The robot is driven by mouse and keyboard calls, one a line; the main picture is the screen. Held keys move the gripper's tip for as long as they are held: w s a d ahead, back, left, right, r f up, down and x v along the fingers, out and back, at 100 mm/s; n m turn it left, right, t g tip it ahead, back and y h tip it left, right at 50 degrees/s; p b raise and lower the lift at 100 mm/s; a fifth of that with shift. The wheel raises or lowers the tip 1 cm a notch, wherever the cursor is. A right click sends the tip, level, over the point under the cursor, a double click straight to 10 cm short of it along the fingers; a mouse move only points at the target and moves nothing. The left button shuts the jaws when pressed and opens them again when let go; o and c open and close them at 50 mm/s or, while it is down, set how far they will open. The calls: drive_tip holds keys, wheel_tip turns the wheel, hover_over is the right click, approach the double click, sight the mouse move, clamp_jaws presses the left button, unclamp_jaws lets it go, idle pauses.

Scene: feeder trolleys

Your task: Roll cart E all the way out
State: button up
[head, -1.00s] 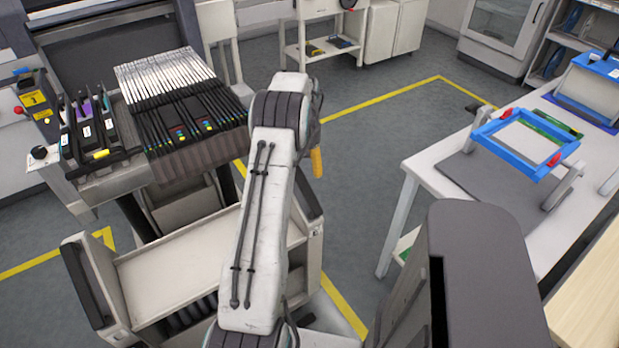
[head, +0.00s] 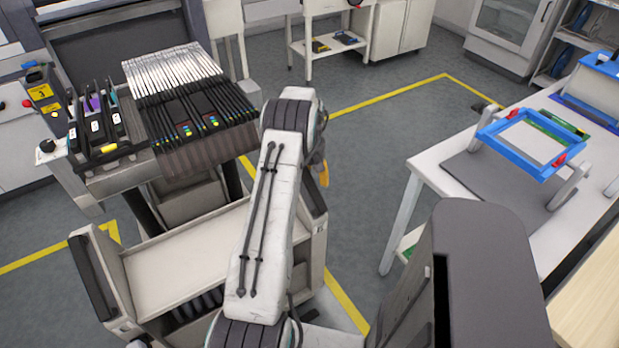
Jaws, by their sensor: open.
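A feeder cart stands at left. Its pale lower bin (head: 190,262) has dark upright end grips (head: 95,278), and a bank of slim feeders (head: 190,100) stands above it. I cannot read a letter on it, so I cannot tell if it is cart E. My arm crosses in front of its right part. Only a small grey and yellow-orange part of my open gripper (head: 322,170) shows, just right of my arm's elbow. Its fingertips are mostly hidden, and no hold on the cart is visible.
A white table (head: 430,170) with a blue frame (head: 530,142) stands at right. Grey floor with yellow lines (head: 390,97) lies open between the cart and table. A white shelf trolley (head: 330,48) and cabinets stand at the back.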

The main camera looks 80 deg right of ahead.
drive_tip(key=shift+f, duration=0.45)
drive_tip(key=c, duration=1.3)
drive_tip(key=shift+a, duration=0.1)
